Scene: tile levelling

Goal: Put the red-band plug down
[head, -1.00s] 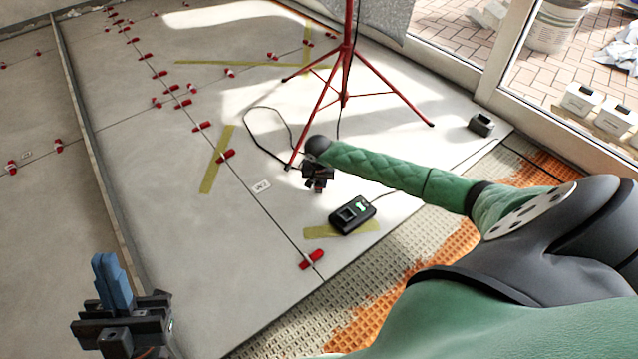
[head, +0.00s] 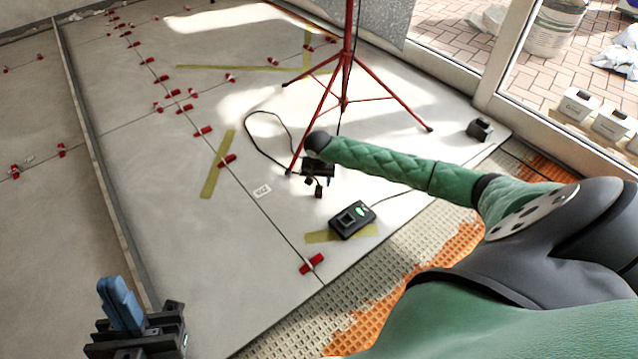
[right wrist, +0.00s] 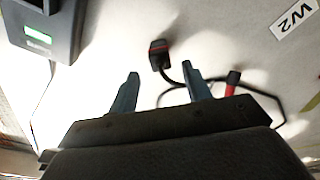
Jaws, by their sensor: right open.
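The red-band plug (right wrist: 158,48) is a small black block with a thin red band. In the right wrist view it appears to lie on the pale tile, just beyond and between my fingertips, with its black cable curving away to the right. In the head view the plug (head: 319,191) is a small dark shape below my right gripper (head: 313,180). In the right wrist view that gripper (right wrist: 160,72) has its two blue-grey fingers spread apart with nothing between them. My left gripper (head: 120,300) is at the lower left of the head view, blue fingers upward, their gap hidden.
A black charger (head: 352,219) with a green display sits close by on the tile. A red tripod (head: 345,100) stands behind; its foot is near the cable loop (head: 250,125). Red levelling clips (head: 312,264) line the joints. A W2 label (head: 262,191) lies left of the plug.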

